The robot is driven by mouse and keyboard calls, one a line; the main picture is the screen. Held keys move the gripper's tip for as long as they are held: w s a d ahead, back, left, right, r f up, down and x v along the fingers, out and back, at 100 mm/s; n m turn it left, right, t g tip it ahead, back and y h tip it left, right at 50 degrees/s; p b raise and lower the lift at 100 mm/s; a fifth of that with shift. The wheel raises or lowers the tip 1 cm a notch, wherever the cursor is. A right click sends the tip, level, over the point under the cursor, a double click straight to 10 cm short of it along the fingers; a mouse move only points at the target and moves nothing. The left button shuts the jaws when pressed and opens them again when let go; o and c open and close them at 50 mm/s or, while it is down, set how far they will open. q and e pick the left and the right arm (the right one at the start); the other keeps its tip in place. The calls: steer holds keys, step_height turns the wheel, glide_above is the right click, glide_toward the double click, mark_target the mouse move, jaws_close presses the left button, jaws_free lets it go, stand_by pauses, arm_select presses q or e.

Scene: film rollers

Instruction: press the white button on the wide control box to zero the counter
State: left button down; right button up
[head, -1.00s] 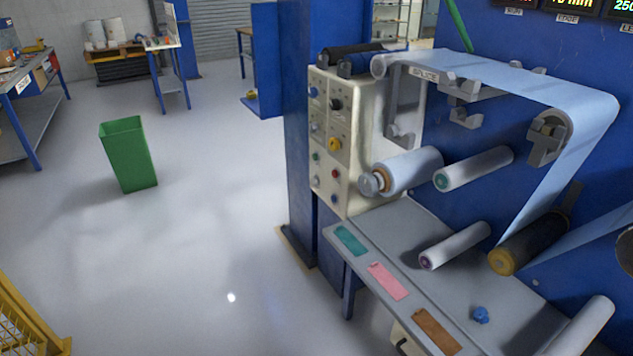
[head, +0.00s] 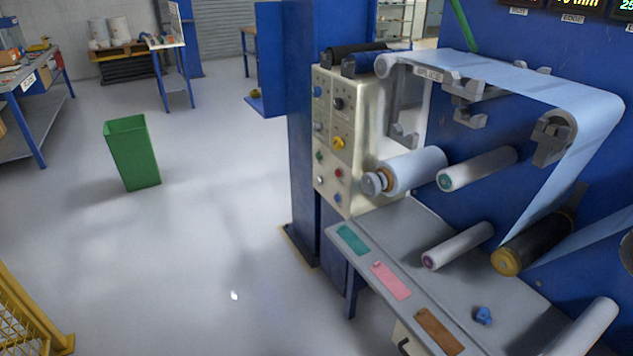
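A cream control box (head: 368,128) stands on the blue machine frame, right of centre. Its front carries several knobs and buttons in blue, black, yellow, green and red. A small pale grey or white knob or button (head: 318,127) sits at its left edge, too small to tell which. I cannot tell whether this is the wide control box; the panel looks taller than wide. Part of a lit readout (head: 577,4) shows at the top right, cut off by the picture edge. Neither of my grippers is in view.
A grey machine table (head: 400,235) with coloured patches juts out below the rollers (head: 415,170) and blue film (head: 515,85). A green bin (head: 133,155) stands on open floor at left. A yellow mesh guard (head: 25,325) is at the lower left.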

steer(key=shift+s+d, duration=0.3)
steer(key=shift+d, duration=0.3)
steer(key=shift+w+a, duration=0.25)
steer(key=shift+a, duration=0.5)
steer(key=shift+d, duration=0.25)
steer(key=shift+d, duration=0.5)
